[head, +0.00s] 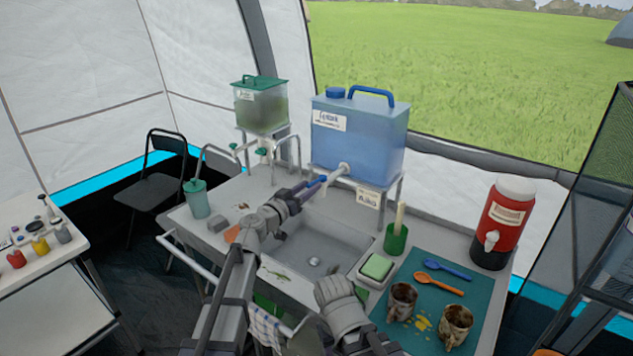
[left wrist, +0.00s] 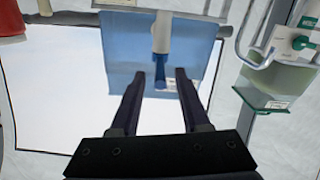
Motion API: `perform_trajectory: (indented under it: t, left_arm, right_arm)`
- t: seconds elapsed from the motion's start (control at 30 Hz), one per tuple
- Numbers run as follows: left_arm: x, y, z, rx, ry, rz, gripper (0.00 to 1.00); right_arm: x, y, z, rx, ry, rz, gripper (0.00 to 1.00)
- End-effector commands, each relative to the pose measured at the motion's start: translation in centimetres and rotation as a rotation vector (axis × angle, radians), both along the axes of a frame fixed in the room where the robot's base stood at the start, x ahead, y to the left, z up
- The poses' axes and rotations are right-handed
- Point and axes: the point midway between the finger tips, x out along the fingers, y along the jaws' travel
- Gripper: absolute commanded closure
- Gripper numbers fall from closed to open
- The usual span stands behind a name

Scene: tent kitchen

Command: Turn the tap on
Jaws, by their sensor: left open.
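The blue water tank (head: 361,135) stands on a raised stand behind the sink. Its white tap (head: 341,171) sticks out at the front, with a blue lever (head: 317,181) at the end. My left gripper (head: 304,189) is at the lever, above the sink. In the left wrist view, the white tap (left wrist: 161,32) and its blue lever (left wrist: 160,68) lie between the two open fingers of my left gripper (left wrist: 160,78), with gaps on both sides. No water shows coming from the tap. My right arm is low in front; its gripper fingers do not show.
The grey sink (head: 345,262) is below the tap. A green-lidded tank (head: 260,106) stands to the left, with a teal cup (head: 196,199) nearby. On the right are a green brush pot (head: 396,239), a sponge (head: 376,267), a mat with mugs and spoons, and a red cooler (head: 505,225).

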Motion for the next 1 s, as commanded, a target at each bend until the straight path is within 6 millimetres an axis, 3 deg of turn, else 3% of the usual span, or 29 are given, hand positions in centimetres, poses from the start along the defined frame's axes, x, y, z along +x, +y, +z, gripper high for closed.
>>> perform_trajectory:
  t: [0.23,0.57,1.0]
  left_arm:
    - [3.3,-2.2,0.0,0.000,0.000,-0.001,0.54]
    - [3.7,-2.5,0.0,0.000,0.000,0.001,0.54]
    - [3.7,-2.5,0.0,0.000,0.000,0.001,1.00]
  right_arm:
    - [0.0,0.0,0.0,0.000,0.000,0.000,0.50]
    - [0.0,0.0,0.0,0.000,0.000,0.000,0.50]
    - [0.0,0.0,0.0,0.000,0.000,0.000,0.50]
